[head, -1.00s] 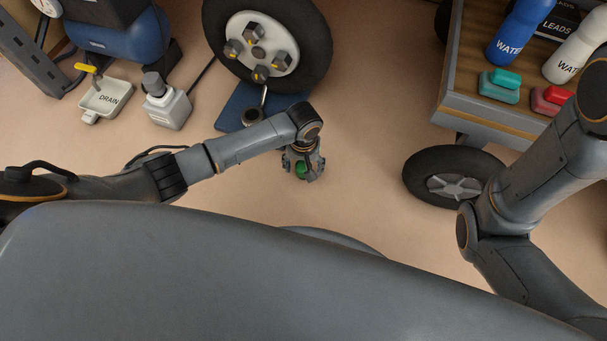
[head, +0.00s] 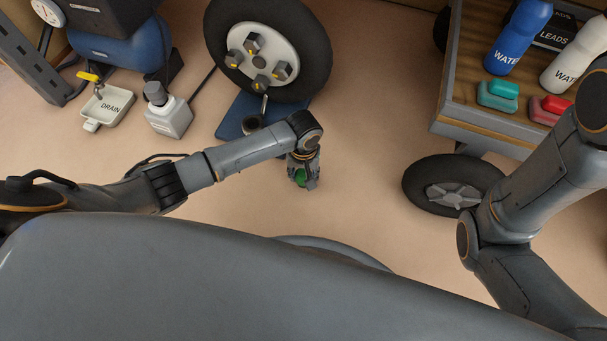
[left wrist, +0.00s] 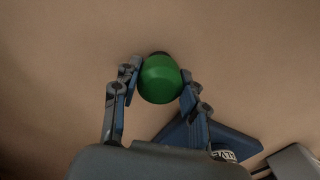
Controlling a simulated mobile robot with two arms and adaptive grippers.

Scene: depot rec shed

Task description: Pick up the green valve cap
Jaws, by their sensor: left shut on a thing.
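The green valve cap (left wrist: 160,80) is between the two fingers of my left gripper (left wrist: 158,92) in the left wrist view, with a finger against each side. In the head view, my left gripper (head: 302,181) points down near the middle of the floor, and a bit of the green cap (head: 300,178) shows between its fingers. The fingers cover much of the cap there. I cannot tell whether the cap touches the floor. My right arm comes in from the right, but its gripper is out of view.
A wheel (head: 268,48) with several lugs stands by a blue base (head: 236,116) behind the gripper. A white drain tray (head: 108,104) and a grey bottle (head: 168,114) are at left. A wheeled cart (head: 455,102) with bottles stands right. Floor right of the gripper is clear.

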